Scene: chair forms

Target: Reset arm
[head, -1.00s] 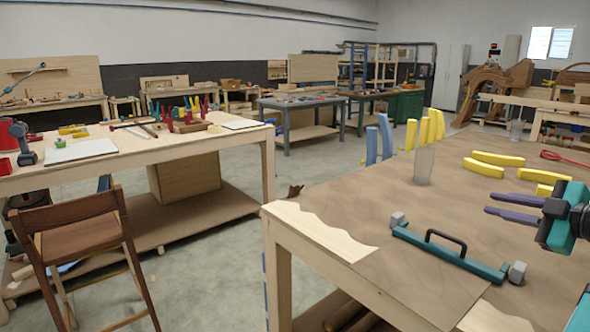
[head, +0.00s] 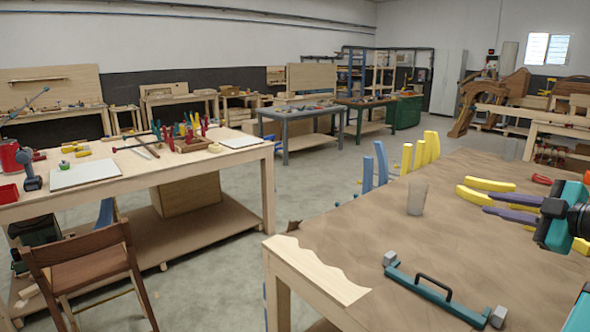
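My gripper (head: 486,202) is at the right edge of the head view, above the right workbench (head: 370,235). It has a teal body, a black joint and two purple fingers pointing left. The rest of my arm is mostly outside the picture. Yellow curved chair forms (head: 490,184) lie on the bench behind the fingers, partly hidden by them. I cannot tell their exact distance from the gripper.
A teal bar with a black handle (head: 445,290) lies near the bench's front. A clear cup (head: 417,198) stands behind it. A wooden chair (head: 85,255) and tool-covered bench (head: 130,175) are left.

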